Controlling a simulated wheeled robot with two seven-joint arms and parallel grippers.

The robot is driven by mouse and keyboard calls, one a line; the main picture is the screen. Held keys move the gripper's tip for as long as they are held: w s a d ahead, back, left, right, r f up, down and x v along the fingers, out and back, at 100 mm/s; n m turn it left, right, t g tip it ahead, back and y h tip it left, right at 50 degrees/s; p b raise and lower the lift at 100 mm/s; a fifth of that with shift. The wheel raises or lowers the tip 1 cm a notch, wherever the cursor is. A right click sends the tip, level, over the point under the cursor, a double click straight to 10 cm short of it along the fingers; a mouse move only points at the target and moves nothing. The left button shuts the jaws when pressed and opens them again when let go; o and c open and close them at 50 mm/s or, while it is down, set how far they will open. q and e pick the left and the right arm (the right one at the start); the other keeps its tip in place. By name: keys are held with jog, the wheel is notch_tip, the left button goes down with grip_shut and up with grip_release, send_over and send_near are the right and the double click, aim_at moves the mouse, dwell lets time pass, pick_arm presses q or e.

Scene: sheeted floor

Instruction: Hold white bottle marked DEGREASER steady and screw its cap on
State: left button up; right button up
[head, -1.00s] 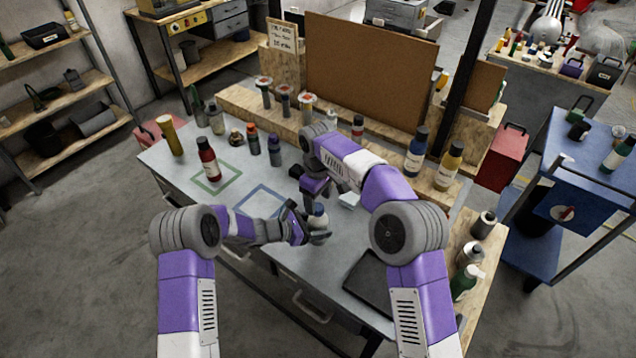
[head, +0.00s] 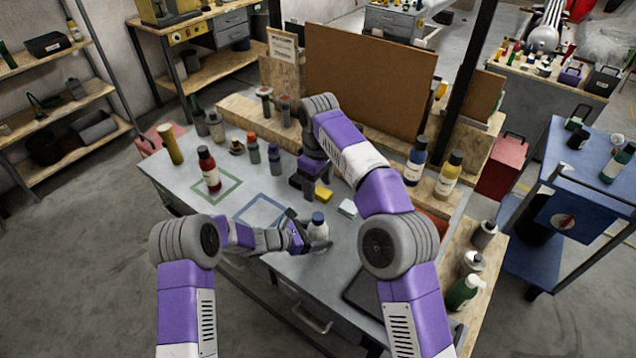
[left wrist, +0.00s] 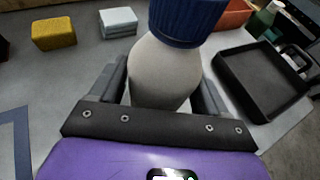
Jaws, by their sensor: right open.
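The white bottle (head: 319,232) stands upright on the grey bench with a dark blue cap (head: 318,217) on its top. In the left wrist view the bottle (left wrist: 160,75) is between the fingers, with the ribbed blue cap (left wrist: 187,18) on its neck. I cannot tell how tight the cap is, and no label is readable. My left gripper (head: 312,245) is shut on the bottle's body; it also shows in the left wrist view (left wrist: 158,95). My right gripper (head: 307,193) is open and empty, behind the bottle and apart from the cap.
A yellow sponge (head: 324,195) and a pale block (head: 348,208) lie behind the bottle. A black tray (left wrist: 262,82) is to its right. A red bottle (head: 209,170) and several others stand at the bench's back left. Blue and yellow bottles stand by the back board (head: 370,85).

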aim_at(309, 235)
pick_arm(q)
jog(key=o, duration=0.3)
jog(key=shift+a, duration=0.1)
jog(key=v, duration=0.7)
jog(key=shift+s+a+r, duration=0.1)
jog(key=shift+s, duration=0.05)
